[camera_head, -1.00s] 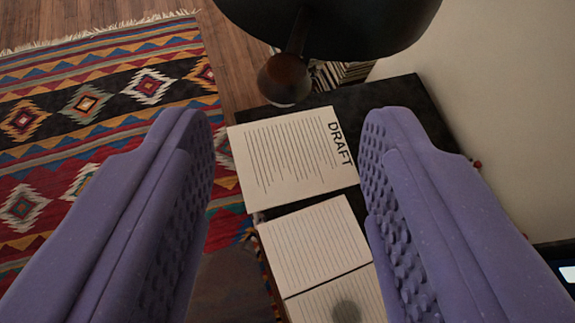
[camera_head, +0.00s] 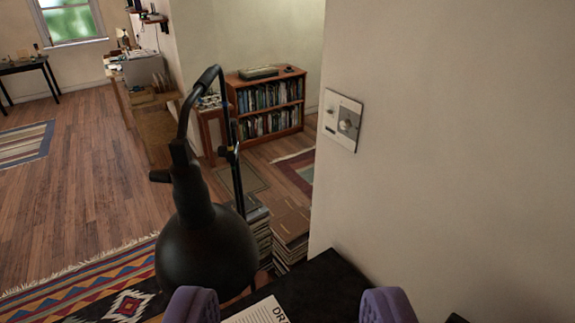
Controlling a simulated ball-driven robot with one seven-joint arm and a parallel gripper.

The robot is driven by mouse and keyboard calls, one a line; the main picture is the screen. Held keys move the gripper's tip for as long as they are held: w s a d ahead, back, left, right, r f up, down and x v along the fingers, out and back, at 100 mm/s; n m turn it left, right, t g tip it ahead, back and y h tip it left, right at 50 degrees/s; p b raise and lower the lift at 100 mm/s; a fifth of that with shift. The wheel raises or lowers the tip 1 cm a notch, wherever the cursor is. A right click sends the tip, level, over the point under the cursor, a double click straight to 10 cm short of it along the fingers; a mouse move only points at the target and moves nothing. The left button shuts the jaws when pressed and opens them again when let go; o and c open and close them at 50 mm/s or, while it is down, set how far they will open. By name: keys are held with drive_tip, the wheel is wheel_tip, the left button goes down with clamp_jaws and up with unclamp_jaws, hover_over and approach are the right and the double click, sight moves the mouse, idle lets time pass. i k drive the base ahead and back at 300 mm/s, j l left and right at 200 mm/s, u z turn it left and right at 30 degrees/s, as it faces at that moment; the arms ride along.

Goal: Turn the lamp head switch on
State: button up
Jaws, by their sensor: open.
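A black lamp with a rounded head (camera_head: 207,252) stands left of centre, its head hanging from a curved neck on a thin upright pole (camera_head: 237,165). A small knob or lever (camera_head: 160,176) sticks out to the left at the neck above the head; I cannot tell for sure that it is the switch. The lamp shows no visible light. My gripper (camera_head: 290,307) is open and empty at the bottom edge, only its two purple fingertips in view. The left fingertip appears just below and right of the lamp head; I see no contact.
A black table top (camera_head: 318,289) with a page marked DRAFT (camera_head: 258,313) lies below. A wall with a switch plate (camera_head: 342,120) fills the right. Book stacks (camera_head: 290,234) stand behind the lamp, a bookcase (camera_head: 266,104) farther back.

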sight(161, 175)
drive_tip(key=j+z, duration=0.1)
drive_tip(key=j, duration=0.35)
drive_tip(key=k+j+z, duration=0.1)
drive_tip(key=j, duration=0.3)
drive_tip(key=k+j+z, duration=0.1)
drive_tip(key=j, duration=0.35)
drive_tip(key=k+j, duration=0.15)
drive_tip(key=j, duration=0.25)
drive_tip(key=i+j+u, duration=0.1)
drive_tip(key=i, duration=0.5)
drive_tip(key=i+j, duration=0.1)
drive_tip(key=i, duration=0.5)
drive_tip(key=u, duration=0.05)
